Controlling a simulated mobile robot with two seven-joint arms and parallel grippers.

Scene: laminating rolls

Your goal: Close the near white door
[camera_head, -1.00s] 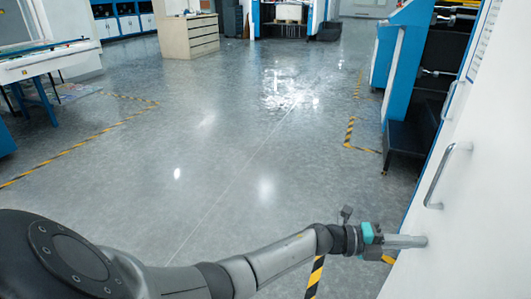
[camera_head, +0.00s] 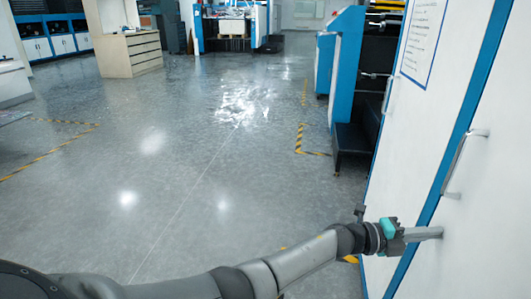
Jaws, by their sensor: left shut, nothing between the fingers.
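The near white door (camera_head: 490,215) fills the right edge of the head view. It carries a metal bar handle (camera_head: 462,165), and its left edge meets a blue upright strip (camera_head: 470,110). The door looks nearly in line with the white panel beyond the strip; I cannot tell whether it is fully shut. My left gripper (camera_head: 436,233) is shut and empty. Its fingers point right, across the blue strip, with their tips at or very near the door's face below the handle. The door's lower part and right side are out of view. My right gripper is not in view.
A far white panel (camera_head: 420,100) has a posted sheet and its own handle (camera_head: 388,92). Beyond it stands a blue and black machine (camera_head: 345,85). A beige drawer cabinet (camera_head: 130,53) stands at the back left. The grey floor (camera_head: 180,165) is clear, with yellow-black tape marks.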

